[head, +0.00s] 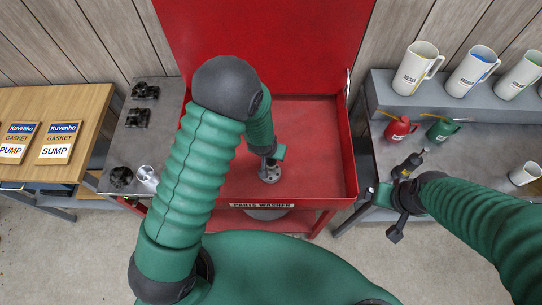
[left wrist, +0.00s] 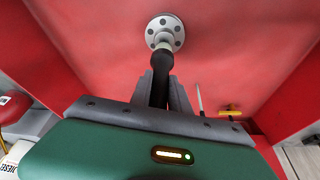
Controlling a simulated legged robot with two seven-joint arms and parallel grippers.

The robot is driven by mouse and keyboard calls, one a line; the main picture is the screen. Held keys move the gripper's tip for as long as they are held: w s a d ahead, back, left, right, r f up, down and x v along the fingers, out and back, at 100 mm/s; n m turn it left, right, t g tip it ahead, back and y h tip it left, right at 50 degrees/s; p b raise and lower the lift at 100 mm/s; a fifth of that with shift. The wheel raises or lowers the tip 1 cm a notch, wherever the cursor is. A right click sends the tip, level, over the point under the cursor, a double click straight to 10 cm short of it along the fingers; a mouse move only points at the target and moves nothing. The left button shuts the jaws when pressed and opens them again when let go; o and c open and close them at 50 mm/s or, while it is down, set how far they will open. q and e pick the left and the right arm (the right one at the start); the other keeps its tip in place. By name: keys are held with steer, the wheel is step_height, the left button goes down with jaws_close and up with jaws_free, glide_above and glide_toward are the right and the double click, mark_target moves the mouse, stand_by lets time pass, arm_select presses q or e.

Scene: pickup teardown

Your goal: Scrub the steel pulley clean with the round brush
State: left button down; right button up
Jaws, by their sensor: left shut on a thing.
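The steel pulley (head: 269,175), a grey disc with a ring of holes, lies on the floor of the red parts washer. It also shows at the top of the left wrist view (left wrist: 164,22). My left gripper (left wrist: 160,92) is shut on the black handle of the round brush (left wrist: 161,66). The brush's pale end overlaps the pulley's middle; I cannot tell whether they touch. In the head view my left gripper (head: 271,154) is just above the pulley and small. My right gripper (head: 399,209) hangs by the right bench, its fingers unclear.
The red washer basin (head: 335,185) has raised walls and an upright red lid. A grey bench (head: 142,120) on the left bears dark parts and a shiny metal piece (head: 147,177). The right bench (head: 468,160) carries red and green oil cans, a dark tool and white jugs.

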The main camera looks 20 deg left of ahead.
arm_select(q)
steer(key=shift+w+a+r+p, duration=0.25)
steer(key=shift+w+r+p, duration=0.1)
steer(key=shift+w+r, duration=0.1)
steer(key=shift+w+a+r+p, duration=0.2)
steer(key=shift+w+r+p, duration=0.1)
steer(key=shift+r, duration=0.15)
steer(key=shift+s+r+p, duration=0.1)
steer(key=shift+r+p, duration=0.2)
steer(key=shift+r, duration=0.05)
steer(key=r, duration=0.1)
steer(key=p, duration=0.1)
steer(key=r, duration=0.1)
steer(key=shift+s+d+r+p, duration=0.3)
steer(key=shift+r+p, duration=0.05)
steer(key=shift+d+r, duration=0.1)
steer(key=shift+r, duration=0.25)
steer(key=shift+w+r+p, duration=0.2)
steer(key=shift+r+p, duration=0.4)
steer(key=shift+p, duration=0.2)
steer(key=shift+a+r, duration=0.2)
steer(key=shift+r, duration=0.2)
steer(key=shift+s+a, duration=0.1)
steer(key=shift+s, duration=0.1)
arm_select(e)
steer(key=v, duration=0.6)
